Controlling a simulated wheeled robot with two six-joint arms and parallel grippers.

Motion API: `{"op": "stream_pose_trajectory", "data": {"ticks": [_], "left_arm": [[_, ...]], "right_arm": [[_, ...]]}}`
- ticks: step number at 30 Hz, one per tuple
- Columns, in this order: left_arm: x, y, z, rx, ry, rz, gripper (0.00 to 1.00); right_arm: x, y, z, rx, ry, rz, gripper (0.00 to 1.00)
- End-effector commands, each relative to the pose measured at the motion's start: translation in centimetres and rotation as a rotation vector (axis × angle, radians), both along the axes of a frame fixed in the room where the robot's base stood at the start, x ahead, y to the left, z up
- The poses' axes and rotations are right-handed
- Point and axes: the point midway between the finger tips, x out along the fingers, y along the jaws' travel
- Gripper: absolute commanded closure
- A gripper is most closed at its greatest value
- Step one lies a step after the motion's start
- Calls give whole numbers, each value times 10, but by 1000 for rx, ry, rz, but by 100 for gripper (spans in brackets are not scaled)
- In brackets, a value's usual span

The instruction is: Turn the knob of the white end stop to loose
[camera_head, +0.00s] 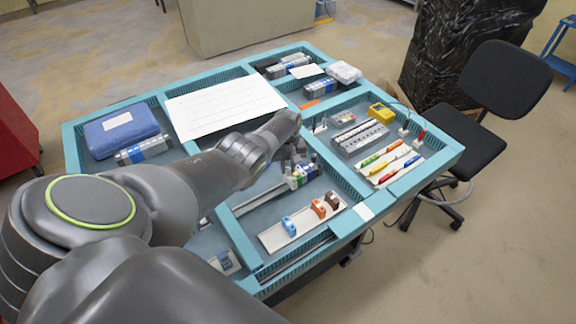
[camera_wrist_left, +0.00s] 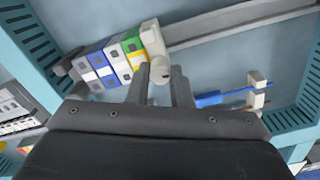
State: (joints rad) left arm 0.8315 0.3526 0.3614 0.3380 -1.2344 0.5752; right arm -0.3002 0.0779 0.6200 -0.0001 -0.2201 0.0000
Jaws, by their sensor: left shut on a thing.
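The white end stop (camera_wrist_left: 152,38) stands on the metal rail (camera_wrist_left: 240,22) at the end of a row of colored terminal blocks (camera_wrist_left: 108,62) in the left wrist view. Its knob (camera_wrist_left: 160,73) points toward my left gripper (camera_wrist_left: 161,82). The two fingers are on either side of the knob, shut on it. In the head view my left gripper (camera_head: 291,158) is just above the block row (camera_head: 302,176). The knob's turn angle cannot be read.
In the head view a white strip with blue, orange and brown pieces (camera_head: 318,209) is nearby. Teal slotted walls (camera_head: 235,240) divide the table. A grey block box (camera_head: 358,137) stands right of the gripper.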

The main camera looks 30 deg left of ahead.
Motion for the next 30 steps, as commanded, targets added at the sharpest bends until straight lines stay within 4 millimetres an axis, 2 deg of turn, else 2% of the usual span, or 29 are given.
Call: {"op": "stream_pose_trajectory", "data": {"ticks": [12, 28, 29, 30], "left_arm": [[1, 1, 2, 2, -4, 177, 100], [1, 1, 2, 2, -4, 199, 100], [1, 1, 2, 2, -4, 199, 78], [1, 1, 2, 2, -4, 199, 73]], "right_arm": [[0, 0, 2, 0, 0, 0, 64], [0, -3, 3, -3, 0, 1, 64], [0, -3, 3, -3, 0, 1, 64], [0, -3, 3, -3, 0, 1, 64]]}}
